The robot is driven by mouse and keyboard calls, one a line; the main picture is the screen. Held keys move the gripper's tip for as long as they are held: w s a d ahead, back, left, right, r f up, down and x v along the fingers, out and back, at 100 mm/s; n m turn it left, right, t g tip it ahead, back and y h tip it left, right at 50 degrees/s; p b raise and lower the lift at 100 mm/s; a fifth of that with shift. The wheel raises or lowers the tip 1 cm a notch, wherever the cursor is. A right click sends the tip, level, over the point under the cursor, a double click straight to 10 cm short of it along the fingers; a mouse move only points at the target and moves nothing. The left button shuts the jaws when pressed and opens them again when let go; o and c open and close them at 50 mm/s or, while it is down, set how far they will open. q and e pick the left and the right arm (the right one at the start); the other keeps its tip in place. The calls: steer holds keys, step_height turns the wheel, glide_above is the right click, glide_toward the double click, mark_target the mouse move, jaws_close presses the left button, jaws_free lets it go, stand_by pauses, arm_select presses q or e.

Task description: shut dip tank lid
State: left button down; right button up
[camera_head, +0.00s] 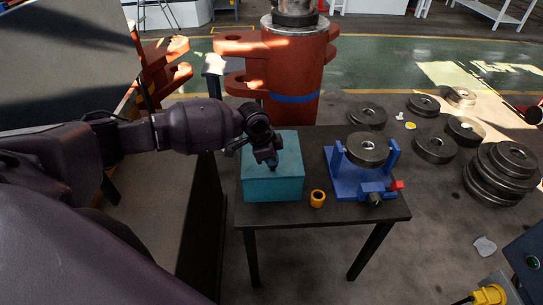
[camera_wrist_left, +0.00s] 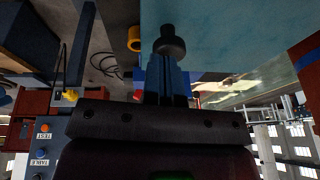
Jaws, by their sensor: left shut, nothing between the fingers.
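The dip tank (camera_head: 262,190) is a teal box on the left of the small dark table. Its teal lid (camera_head: 289,150) looks flat and level over the box, with no gap that I can make out. My left gripper (camera_head: 272,164) is over the middle of the lid, pointing down, its fingers shut with nothing between them. In the left wrist view the fingers (camera_wrist_left: 166,80) are together before a dark round knob (camera_wrist_left: 170,42), with a teal surface (camera_wrist_left: 225,35) behind. I cannot tell whether they touch. My right gripper is not in view.
A yellow-orange ring (camera_head: 318,198) stands right of the tank. A blue fixture (camera_head: 345,185) holding a dark disc (camera_head: 367,148) stands on the table's right. A red machine column (camera_head: 292,70) rises behind. Stacked dark discs (camera_head: 495,185) lie further right.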

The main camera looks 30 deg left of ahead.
arm_select(q)
steer(key=shift+r+p, duration=0.75)
steer(key=shift+p, duration=0.05)
step_height(320, 180, up, 2)
steer(key=p, duration=0.3)
steer(key=shift+r, duration=0.25)
steer(key=shift+s+r, duration=0.1)
steer(key=shift+r, duration=0.3)
steer(key=s+v, duration=0.2)
steer(key=v, duration=0.7)
steer(key=shift+d+f+b, duration=0.15)
steer(key=shift+d+b, duration=0.15)
steer(key=shift+d, duration=0.15)
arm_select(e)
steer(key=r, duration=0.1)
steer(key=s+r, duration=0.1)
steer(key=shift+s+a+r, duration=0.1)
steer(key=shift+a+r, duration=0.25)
arm_select(q)
steer(key=shift+w+d, duration=0.1)
steer(key=shift+w, duration=0.05)
